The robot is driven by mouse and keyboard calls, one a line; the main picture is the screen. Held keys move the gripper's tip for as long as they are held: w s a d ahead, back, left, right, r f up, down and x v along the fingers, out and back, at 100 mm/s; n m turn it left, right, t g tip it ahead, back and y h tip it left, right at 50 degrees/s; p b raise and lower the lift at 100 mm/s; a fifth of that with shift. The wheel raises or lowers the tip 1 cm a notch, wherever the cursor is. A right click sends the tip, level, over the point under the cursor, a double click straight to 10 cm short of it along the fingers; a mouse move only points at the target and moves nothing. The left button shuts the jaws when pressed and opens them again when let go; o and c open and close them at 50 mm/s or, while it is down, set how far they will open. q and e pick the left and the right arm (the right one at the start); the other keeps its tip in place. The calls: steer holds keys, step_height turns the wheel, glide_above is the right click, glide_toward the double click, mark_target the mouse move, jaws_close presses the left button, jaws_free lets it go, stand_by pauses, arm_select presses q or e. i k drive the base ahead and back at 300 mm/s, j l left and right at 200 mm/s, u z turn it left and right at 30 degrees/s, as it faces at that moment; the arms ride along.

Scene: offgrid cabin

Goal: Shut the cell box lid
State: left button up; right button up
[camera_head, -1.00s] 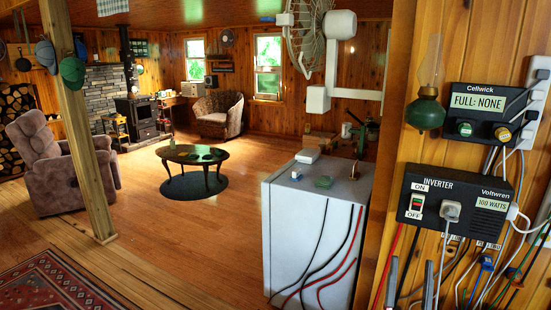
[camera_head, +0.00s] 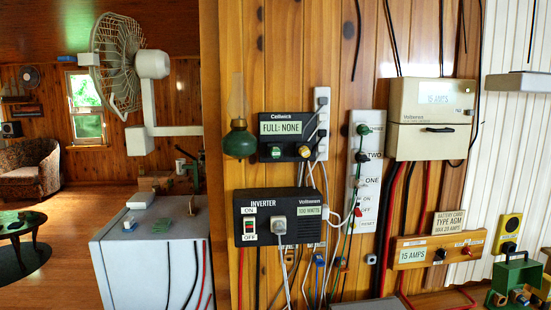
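No box marked as the cell box shows. A small green box-like thing (camera_head: 517,278) stands at the lower right edge, with an upright green part and a handle on top. It may be the cell box, but it is too small and cut off to tell, and I cannot make out its lid. The Cellwick charger (camera_head: 286,137) on the wall reads "FULL: NONE". Neither of my grippers is in view.
The inverter (camera_head: 290,215), a switch strip (camera_head: 367,190), a cream Voltwren box (camera_head: 431,118) and a wooden "15 AMPS" panel (camera_head: 437,249) are on the wall. A white cabinet (camera_head: 150,255) stands at left. Open floor (camera_head: 75,250) lies beyond it.

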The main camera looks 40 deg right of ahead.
mark_target(518, 272)
steer(key=z, duration=2.6)
steer(key=i+u, duration=0.1)
steer(key=i, duration=0.4)
steer(key=i+l+u, duration=0.1)
steer(key=i, duration=0.45)
steer(key=i+l+u, duration=0.1)
steer(key=i+l, duration=0.15)
steer(key=i, duration=0.25)
steer(key=i+l+u, duration=0.1)
steer(key=i, duration=0.4)
steer(key=i+l+u, duration=0.1)
steer(key=i+l, duration=0.25)
steer(key=i, duration=0.15)
